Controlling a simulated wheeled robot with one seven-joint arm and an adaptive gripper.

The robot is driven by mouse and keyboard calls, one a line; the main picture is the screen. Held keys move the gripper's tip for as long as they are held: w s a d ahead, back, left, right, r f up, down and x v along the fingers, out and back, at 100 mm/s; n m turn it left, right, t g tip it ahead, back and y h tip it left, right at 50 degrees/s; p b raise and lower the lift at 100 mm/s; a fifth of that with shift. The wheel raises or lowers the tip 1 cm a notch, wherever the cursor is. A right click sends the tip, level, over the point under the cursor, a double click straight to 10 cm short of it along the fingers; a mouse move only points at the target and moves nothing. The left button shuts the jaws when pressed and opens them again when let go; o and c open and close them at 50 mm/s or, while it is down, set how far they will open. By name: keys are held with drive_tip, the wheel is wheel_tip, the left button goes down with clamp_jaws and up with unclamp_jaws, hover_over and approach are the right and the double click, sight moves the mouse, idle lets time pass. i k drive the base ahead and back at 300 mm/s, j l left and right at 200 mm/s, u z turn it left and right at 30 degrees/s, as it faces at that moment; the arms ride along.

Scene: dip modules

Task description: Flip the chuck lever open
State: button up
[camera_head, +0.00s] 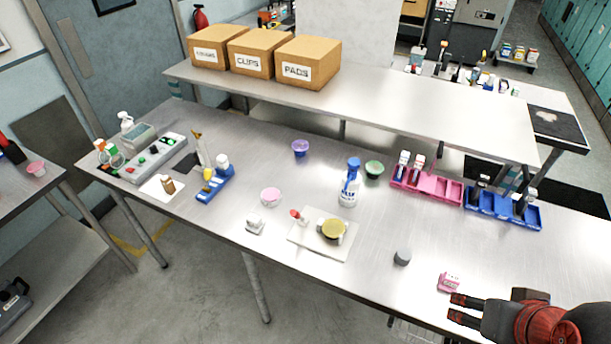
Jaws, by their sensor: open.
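A light square plate (310,247) lies on the steel bench near the middle of the front edge. On it sits a round fixture with a yellowish top (333,230) and pale side parts, which looks like the chuck.
A pink block (450,281) lies close to my gripper, and a grey cylinder (402,257) stands between it and the plate. Pink (427,186) and blue (503,208) racks stand at the back right. A raised shelf (380,105) runs behind.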

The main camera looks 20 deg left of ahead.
sight(293, 213)
drive_tip(key=u, duration=1.3)
